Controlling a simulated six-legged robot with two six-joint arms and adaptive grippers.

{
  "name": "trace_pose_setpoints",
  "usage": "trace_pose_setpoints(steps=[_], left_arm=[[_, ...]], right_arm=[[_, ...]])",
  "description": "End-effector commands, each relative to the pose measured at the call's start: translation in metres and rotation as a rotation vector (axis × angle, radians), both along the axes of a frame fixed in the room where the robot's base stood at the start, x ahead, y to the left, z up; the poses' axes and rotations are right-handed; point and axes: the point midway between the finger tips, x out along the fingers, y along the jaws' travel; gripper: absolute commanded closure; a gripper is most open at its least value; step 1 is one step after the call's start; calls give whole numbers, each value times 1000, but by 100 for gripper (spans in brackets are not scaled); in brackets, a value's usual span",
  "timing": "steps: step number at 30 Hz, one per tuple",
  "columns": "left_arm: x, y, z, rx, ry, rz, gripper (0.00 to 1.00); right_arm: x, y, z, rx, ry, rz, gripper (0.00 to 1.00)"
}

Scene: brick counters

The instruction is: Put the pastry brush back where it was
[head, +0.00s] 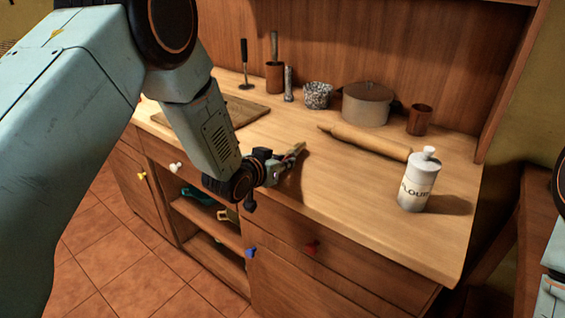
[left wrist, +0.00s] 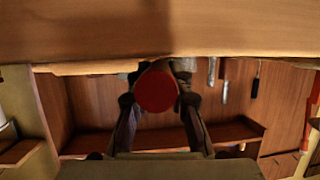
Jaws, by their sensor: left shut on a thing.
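In the left wrist view, a round red end (left wrist: 156,90) shows between the two fingers of the left gripper (left wrist: 157,112). My right gripper is out of view; only part of that arm shows at the right edge.
On the counter (head: 345,185) are a cutting board (head: 240,110), a utensil cup (head: 275,79), a speckled bowl (head: 318,95), a lidded pot (head: 367,104), a brown cup (head: 420,119), a rolling pin (head: 365,141) and a flour canister (head: 417,183). The front middle is clear.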

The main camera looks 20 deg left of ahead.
Motion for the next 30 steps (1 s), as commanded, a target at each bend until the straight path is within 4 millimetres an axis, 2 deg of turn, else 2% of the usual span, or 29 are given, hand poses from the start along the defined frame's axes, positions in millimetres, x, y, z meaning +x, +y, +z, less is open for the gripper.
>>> trace_pose_setpoints(steps=[13,14,21,30], left_arm=[[0,0,-6,0,0,0,100],[0,0,-6,0,0,0,79],[0,0,-5,0,0,0,59],[0,0,-5,0,0,0,58]], right_arm=[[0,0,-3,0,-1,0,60],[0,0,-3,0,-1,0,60],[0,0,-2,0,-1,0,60],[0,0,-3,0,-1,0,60]])
